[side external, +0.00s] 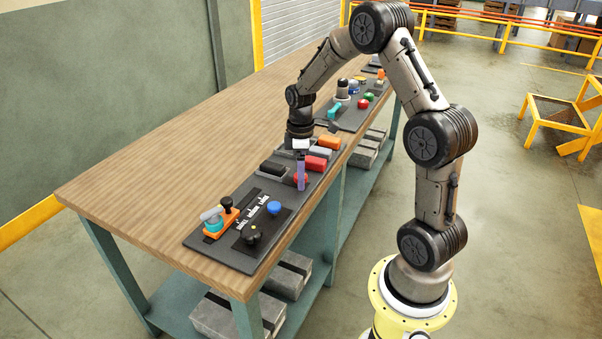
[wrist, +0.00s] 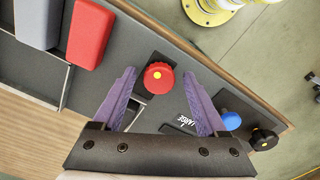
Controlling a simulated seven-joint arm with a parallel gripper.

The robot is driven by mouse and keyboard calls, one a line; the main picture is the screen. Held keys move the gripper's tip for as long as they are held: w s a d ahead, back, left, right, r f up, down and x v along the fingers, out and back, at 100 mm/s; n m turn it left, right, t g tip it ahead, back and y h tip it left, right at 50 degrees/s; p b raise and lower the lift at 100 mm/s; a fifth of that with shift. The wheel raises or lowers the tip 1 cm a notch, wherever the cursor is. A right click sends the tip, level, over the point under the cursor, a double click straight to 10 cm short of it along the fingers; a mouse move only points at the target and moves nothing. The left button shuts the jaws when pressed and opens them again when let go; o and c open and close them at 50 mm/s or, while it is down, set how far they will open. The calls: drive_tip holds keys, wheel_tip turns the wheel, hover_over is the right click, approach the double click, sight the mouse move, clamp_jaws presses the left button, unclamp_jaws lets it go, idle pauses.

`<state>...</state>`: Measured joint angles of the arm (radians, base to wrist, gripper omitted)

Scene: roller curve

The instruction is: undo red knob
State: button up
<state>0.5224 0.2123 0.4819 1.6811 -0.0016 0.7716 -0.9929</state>
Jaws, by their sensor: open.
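The red knob (wrist: 159,78) is a round scalloped knob with a yellow dot at its centre, on a small dark plate. It shows between the two purple fingers of my gripper (wrist: 166,92) in the wrist view, with space on both sides. My gripper is open and empty. In the side view my gripper (side external: 301,172) points down over the panel, and the red knob (side external: 297,178) is partly hidden behind a purple finger. I cannot tell exactly how high the fingertips are over the knob.
A blue knob (side external: 274,208) and a black knob (side external: 252,236) sit on the same dark panel (side external: 222,248). Red (side external: 316,163), grey and orange blocks lie just beyond. An orange device with a teal part (side external: 215,224) stands at the near end. The wooden tabletop (side external: 150,185) left of the panel is clear.

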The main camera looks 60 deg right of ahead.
drive_tip(key=shift+r, duration=0.15)
wheel_tip(320, 180, up, 14)
drive_tip(key=shift+f, duration=0.2)
idle(0.5)
drive_tip(key=s+a+r+n+t, duration=0.1)
drive_tip(key=s+a+r+t, duration=0.1)
drive_tip(key=s+a+r, duration=0.4)
drive_tip(key=s+a+r+n+t, duration=0.15)
drive_tip(key=a+r, duration=0.25)
drive_tip(key=a, duration=0.5)
drive_tip(key=s+a+f+m+t, duration=0.1)
drive_tip(key=s+a+f+m, duration=0.1)
drive_tip(key=s+f+m, duration=0.1)
drive_tip(key=s+a+f+m+t, duration=0.1)
drive_tip(key=s+a+f+m, duration=0.2)
drive_tip(key=s+m, duration=0.2)
drive_tip(key=s, duration=0.2)
drive_tip(key=shift+s, duration=0.4)
